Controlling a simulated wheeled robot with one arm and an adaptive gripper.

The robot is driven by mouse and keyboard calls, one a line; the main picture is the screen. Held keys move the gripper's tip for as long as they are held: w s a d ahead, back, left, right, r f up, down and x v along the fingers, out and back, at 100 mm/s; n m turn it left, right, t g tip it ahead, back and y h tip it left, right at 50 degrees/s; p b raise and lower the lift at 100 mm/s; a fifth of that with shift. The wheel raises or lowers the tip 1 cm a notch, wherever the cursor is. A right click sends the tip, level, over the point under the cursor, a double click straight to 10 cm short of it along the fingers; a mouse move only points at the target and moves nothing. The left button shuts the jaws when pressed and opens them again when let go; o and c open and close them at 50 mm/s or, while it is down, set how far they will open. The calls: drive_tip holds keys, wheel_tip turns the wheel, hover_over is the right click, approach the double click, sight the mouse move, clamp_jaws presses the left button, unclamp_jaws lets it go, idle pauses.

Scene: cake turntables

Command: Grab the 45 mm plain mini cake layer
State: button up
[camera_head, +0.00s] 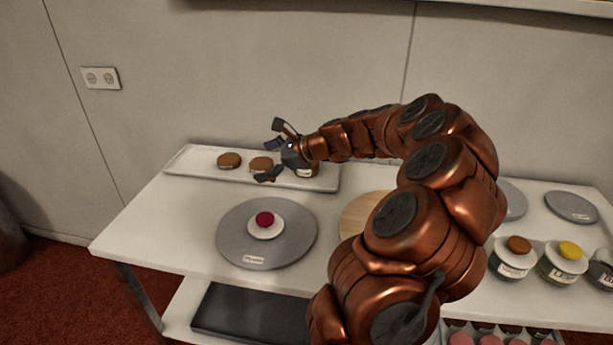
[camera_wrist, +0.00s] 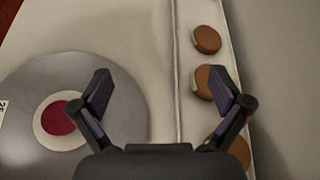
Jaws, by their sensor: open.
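Three brown mini cake layers sit in a row on the white tray (camera_head: 187,166) at the back left of the table: a left one (camera_head: 228,160), a middle one (camera_head: 261,164) and a right one partly hidden by my gripper. Each seems to have a small pale label, too small to read, so I cannot tell which is the 45 mm plain one. In the wrist view the cakes (camera_wrist: 207,40) lie along the right side, partly behind my right finger. My gripper (camera_wrist: 160,88) is open and empty, above the area between the tray and the grey turntable.
The grey turntable (camera_head: 235,240) carries a white disc with a dark red piece (camera_head: 265,219). A wooden round board (camera_head: 360,215) is partly behind my arm. Labelled jars with cakes on top (camera_head: 513,258) stand at right. The wall is close behind the tray.

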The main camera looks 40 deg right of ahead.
sight(316, 165)
drive_tip(key=s+d+f+m+h, duration=0.1)
drive_tip(key=d+f+m, duration=0.1)
drive_tip(key=d, duration=0.4)
drive_tip(key=s+d+f+m+t+h+b, duration=0.1)
drive_tip(key=s+d+f+m+h, duration=0.1)
drive_tip(key=d, duration=0.4)
drive_tip(key=s+d+f+m+t+h+b, duration=0.1)
drive_tip(key=d+f+m, duration=0.2)
drive_tip(key=d, duration=0.3)
drive_tip(key=shift+s+d+f+m, duration=0.15)
drive_tip(key=shift+f+m, duration=0.25)
drive_tip(key=shift+m, duration=0.3)
drive_tip(key=shift+d+f+h, duration=0.15)
drive_tip(key=shift+h, duration=0.15)
drive_tip(key=x, duration=0.6)
drive_tip(key=shift+a+r, duration=0.25)
drive_tip(key=shift+a, duration=0.05)
drive_tip(key=shift+x, duration=0.8)
drive_tip(key=shift+d, duration=0.1)
drive_tip(key=shift+c, duration=0.2)
drive_tip(key=c, duration=1)
